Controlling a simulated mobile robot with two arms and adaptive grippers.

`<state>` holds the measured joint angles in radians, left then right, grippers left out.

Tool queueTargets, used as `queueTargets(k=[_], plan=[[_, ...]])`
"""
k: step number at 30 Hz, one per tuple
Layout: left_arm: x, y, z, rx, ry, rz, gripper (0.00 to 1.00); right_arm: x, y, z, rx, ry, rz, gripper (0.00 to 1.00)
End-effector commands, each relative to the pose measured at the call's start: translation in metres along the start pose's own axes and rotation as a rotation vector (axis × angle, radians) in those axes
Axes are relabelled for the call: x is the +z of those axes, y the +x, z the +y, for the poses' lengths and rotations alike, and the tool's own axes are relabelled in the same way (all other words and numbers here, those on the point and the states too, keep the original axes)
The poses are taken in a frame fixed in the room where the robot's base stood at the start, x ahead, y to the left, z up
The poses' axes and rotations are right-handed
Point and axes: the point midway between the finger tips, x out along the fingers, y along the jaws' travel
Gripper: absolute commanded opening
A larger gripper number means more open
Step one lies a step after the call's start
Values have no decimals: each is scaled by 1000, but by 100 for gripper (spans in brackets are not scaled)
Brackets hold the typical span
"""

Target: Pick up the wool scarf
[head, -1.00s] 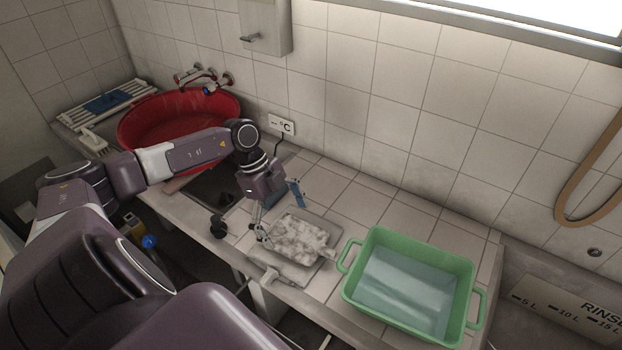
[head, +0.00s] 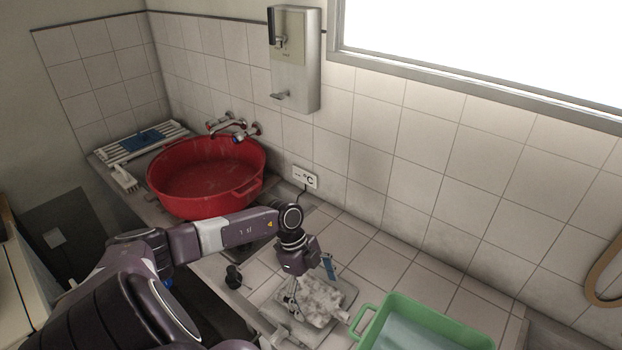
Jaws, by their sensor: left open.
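The wool scarf (head: 322,299), a fluffy grey-white heap, lies on a flat grey tray (head: 303,334) on the tiled counter, low in the head view. My left gripper (head: 292,306) points down at the left edge of the scarf, and its fingers are open. I cannot tell whether the fingertips touch the wool. My right gripper is not in view.
A green tub (head: 367,328) of water stands right of the tray, cut off by the frame. A red basin (head: 196,208) stands at the back left below the wall taps (head: 233,126). A blue strip (head: 329,267) is behind the scarf. Bare tiles (head: 385,262) lie behind the tub.

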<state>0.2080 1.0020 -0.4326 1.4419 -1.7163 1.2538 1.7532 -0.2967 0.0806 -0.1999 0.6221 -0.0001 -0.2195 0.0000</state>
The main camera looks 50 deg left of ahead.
Motion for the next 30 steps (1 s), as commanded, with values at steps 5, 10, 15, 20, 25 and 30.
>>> queueTargets(k=[5,10,15,20,25,30], plan=[[0,0,0,0,0,0,100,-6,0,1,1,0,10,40],[0,0,0,0,0,0,100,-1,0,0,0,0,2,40],[1,2,0,0,-1,0,100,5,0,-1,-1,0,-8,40],[2,4,0,1,-1,0,100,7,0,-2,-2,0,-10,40],[2,4,0,1,-1,0,100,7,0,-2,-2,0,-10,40],[2,4,0,0,-1,0,90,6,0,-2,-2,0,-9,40]])
